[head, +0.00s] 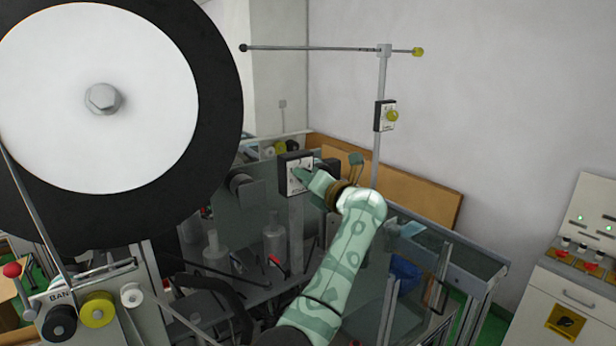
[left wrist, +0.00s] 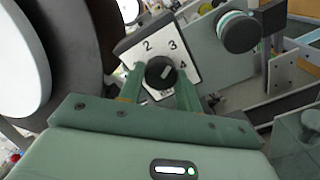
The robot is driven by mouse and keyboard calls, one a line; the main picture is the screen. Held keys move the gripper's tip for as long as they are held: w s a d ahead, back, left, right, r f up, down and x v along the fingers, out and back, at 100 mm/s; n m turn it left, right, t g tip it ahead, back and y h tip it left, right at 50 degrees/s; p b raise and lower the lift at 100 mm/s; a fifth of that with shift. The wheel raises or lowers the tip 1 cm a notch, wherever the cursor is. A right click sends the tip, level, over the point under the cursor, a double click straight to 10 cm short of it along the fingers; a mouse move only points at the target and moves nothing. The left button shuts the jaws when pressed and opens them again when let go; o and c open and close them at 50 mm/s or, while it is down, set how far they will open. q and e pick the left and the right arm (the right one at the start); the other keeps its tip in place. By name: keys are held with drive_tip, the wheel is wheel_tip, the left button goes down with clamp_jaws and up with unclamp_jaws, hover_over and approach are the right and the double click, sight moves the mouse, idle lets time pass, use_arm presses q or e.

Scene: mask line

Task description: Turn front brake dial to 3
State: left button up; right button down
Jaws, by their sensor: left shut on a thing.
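A white dial plate (head: 297,187) in a dark frame is mounted on the machine in the middle of the head view. My left gripper (head: 299,175) reaches the plate from the right. Its green fingers (left wrist: 160,88) are shut on the knob, one on each side. My right gripper is not in view.
A large black-and-white roll (head: 212,60) fills the upper left. A second box with a yellow knob (head: 392,116) hangs on a post (head: 381,80) behind my arm. Glass panels and metal rails surround the machine. A control cabinet (head: 575,290) stands at the right.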

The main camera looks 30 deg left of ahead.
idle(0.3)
use_arm(q)
drive_tip(key=o, duration=1)
drive_tip(key=shift+w, duration=0.1)
drive_tip(key=shift+c, duration=0.2)
drive_tip(key=b+v, duration=0.5)
drive_tip(key=v, duration=1.1)
drive_tip(key=shift+d+b, duration=0.2)
drive_tip(key=shift+b, duration=0.2)
drive_tip(key=shift+f, duration=0.15)
